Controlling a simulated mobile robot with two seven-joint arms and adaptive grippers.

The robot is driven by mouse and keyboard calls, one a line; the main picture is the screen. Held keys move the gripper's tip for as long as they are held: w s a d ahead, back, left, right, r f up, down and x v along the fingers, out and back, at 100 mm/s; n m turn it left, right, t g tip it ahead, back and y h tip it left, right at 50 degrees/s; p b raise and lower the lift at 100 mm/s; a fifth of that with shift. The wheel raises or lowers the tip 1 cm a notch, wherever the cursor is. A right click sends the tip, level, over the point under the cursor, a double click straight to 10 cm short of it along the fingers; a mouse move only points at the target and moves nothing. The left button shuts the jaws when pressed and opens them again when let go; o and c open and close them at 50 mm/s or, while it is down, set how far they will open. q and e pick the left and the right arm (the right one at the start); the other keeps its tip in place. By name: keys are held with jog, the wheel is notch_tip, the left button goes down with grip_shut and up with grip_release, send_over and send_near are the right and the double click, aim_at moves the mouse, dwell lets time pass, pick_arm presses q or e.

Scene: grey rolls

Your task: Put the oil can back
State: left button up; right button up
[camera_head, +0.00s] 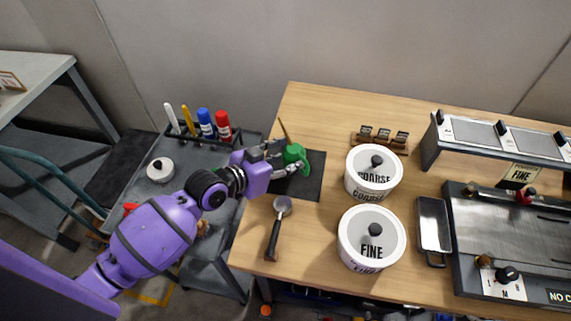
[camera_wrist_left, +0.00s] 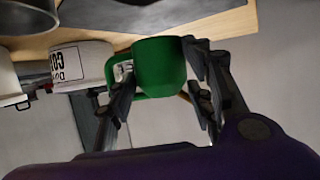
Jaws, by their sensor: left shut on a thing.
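The green oil can (camera_head: 294,154), with a thin brass-coloured spout pointing up, is at the left end of the wooden table, over a dark mat (camera_head: 312,184). My left gripper (camera_head: 284,163) reaches in from the left and is shut on the can. In the left wrist view the green can body (camera_wrist_left: 160,66) sits between the two fingers (camera_wrist_left: 162,85), with its green handle to the left. The dark mat (camera_wrist_left: 185,18) shows behind it there. I cannot tell whether the can touches the mat. My right gripper is not in view.
White tubs marked COARSE (camera_head: 370,190) and FINE (camera_head: 352,247) stand right of the mat. A scoop-like tool (camera_head: 273,240) lies in front. A small wooden rack (camera_head: 380,140) stands behind. Markers (camera_head: 205,124) stand in a holder on the grey cart at left.

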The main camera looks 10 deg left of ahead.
aim_at(284, 165)
pick_arm(q)
jog(key=shift+w+a+f, duration=0.1)
jog(key=shift+w+f, duration=0.1)
jog(key=shift+f, duration=1.45)
jog(key=shift+f, duration=0.1)
jog(key=shift+f+b, duration=0.15)
jog(key=shift+b, duration=0.2)
jog(key=o, duration=1.1)
jog(key=shift+s+a+r, duration=0.15)
jog(key=shift+s+r, duration=0.05)
jog(key=shift+r, duration=0.1)
jog(key=v, duration=1.1)
jog(key=shift+s+a, duration=0.15)
jog(key=shift+s, duration=0.05)
